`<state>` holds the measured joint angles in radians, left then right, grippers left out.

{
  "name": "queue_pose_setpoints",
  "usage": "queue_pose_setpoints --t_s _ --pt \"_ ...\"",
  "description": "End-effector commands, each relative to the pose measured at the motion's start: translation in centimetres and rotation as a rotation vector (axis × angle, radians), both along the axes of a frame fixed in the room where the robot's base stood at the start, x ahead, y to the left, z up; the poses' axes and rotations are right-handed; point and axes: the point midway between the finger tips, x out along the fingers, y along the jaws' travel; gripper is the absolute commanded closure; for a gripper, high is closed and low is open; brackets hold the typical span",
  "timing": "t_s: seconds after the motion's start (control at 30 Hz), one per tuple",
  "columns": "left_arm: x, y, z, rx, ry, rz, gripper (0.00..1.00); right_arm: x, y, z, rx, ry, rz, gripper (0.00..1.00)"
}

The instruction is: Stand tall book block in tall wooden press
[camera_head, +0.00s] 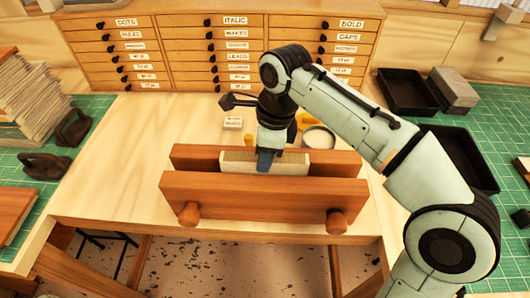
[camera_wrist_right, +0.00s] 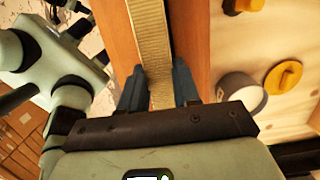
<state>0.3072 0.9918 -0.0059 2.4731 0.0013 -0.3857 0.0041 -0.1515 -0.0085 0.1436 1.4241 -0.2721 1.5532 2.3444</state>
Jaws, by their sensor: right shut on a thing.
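The tall wooden press (camera_head: 262,197) stands on the bench, with two long reddish-brown jaws and two round wooden screw knobs at its front. The pale book block (camera_head: 293,163) is in the gap between the jaws, its upper part showing and its lower part hidden by the front jaw. My right gripper (camera_head: 266,160) reaches down from above and is shut on the book block. In the right wrist view its blue fingers (camera_wrist_right: 159,92) lie on both sides of the block (camera_wrist_right: 150,35), with wooden jaws alongside. My left gripper is not in view.
A drawer cabinet (camera_head: 222,50) stands behind. A grey ring-shaped roll (camera_wrist_right: 240,90) and a yellow object (camera_wrist_right: 283,77) lie behind the press. Stacked sheets (camera_head: 35,95) and dark irons (camera_head: 45,165) are at left, black trays (camera_head: 407,92) at right. Bench left of the press is clear.

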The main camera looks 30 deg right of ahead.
Motion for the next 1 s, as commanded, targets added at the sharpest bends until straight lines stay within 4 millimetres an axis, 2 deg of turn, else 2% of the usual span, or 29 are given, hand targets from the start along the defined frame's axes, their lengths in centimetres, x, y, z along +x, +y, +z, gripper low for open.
queue_pose_setpoints --t_s 1.0 --pt "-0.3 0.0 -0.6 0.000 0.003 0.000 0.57 0.0 0.0 -1.0 0.002 -0.003 0.000 1.00"
